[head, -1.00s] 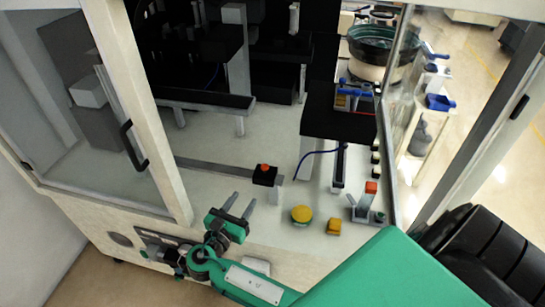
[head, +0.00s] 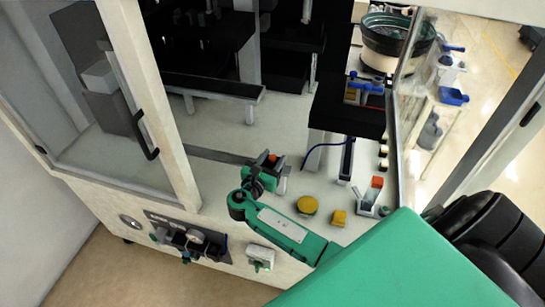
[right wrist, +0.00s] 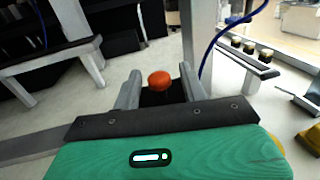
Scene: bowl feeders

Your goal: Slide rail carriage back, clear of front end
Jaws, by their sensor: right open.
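The rail carriage is a small black block with an orange-red knob (head: 271,158) at the front end of the flat grey rail (head: 215,155). In the right wrist view the knob (right wrist: 160,81) stands between my fingers, with the dark block under it. My right gripper (right wrist: 157,88) is open, one finger on each side of the carriage. I cannot tell whether either finger touches it. In the head view my right gripper (head: 264,170) covers part of the carriage and the rail's front end. My left gripper is not in view.
A yellow round button (head: 307,205), a small yellow block (head: 338,218) and a toggle clamp with a red tip (head: 373,195) stand to the right. A door frame with a handle (head: 148,135) stands at left. A dark bowl feeder (head: 395,40) is at the back.

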